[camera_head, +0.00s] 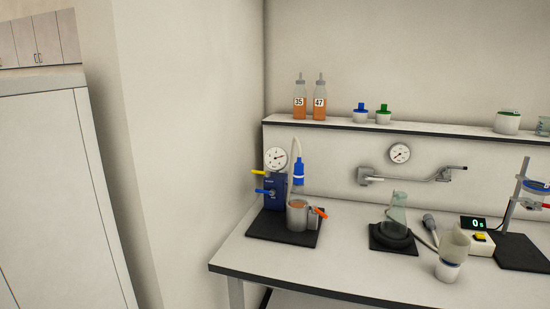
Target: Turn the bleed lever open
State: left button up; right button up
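A blue block (279,191) stands on a black base plate (268,230) at the table's left end. A round dial gauge (275,158) sits on top of it. A yellow lever (259,172) and a blue lever (263,191) stick out to the left from the block. An orange handle (320,212) sticks out beside a metal cup (297,214) on the same plate. Any labels are too small to read, so I cannot tell which of these is the bleed lever or its setting. Neither of my grippers is in view.
A blue-capped fitting (298,172) on a pale hose hangs beside the gauge. Bottles 35 (299,104) and 47 (319,104) stand on the shelf (340,126). A flask (397,214), a timer (476,240) and a cup (448,269) stand further right. The table's front left (270,265) is clear.

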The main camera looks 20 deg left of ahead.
aim_at(267, 174)
jog(key=i+j+u, duration=0.25)
jog(key=i, duration=0.2)
jog(key=i+u, duration=0.25)
jog(key=i, duration=0.25)
